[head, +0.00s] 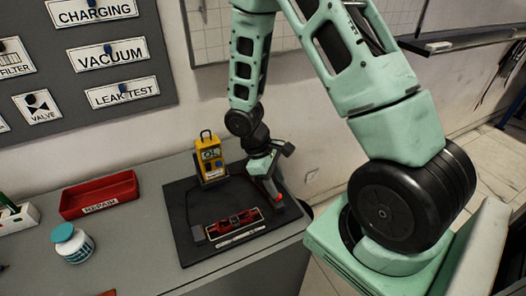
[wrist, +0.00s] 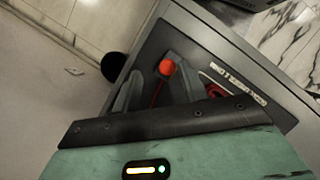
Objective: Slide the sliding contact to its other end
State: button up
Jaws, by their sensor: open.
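A red and black slide device (head: 235,222) lies on a dark mat (head: 182,205), with a pale label strip (head: 240,236) along its front edge. Its sliding contact is too small to make out clearly. In the wrist view, part of the red device (wrist: 222,84) and its strip (wrist: 238,82) show right of my fingers. My gripper (head: 272,194) is at the mat's right side, right of the device and apart from it. In the wrist view its fingers (wrist: 152,72) are open. A red round knob (wrist: 166,68) shows between them; I cannot tell whether they touch it.
A yellow meter (head: 210,160) stands at the back of the mat, with a dark cable running forward. A red tray (head: 99,194) and a white jar (head: 72,243) are to the left on the grey bench (head: 135,240). The bench's right edge is close beside my gripper.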

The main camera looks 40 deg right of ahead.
jog(key=v, duration=1.4)
jog(key=shift+r, duration=0.35)
jog(key=s+a+r+n+t+y, duration=0.1)
jog(key=s+a+r+t, duration=0.1)
jog(key=s+a, duration=0.6)
jog(key=s+a+r+n+t+y, duration=0.1)
jog(key=s+a+r, duration=0.3)
jog(key=s+a, duration=0.4)
jog(key=a+t, duration=0.1)
jog(key=a, duration=0.4)
jog(key=shift+s+y, duration=0.35)
jog(key=shift+y, duration=0.05)
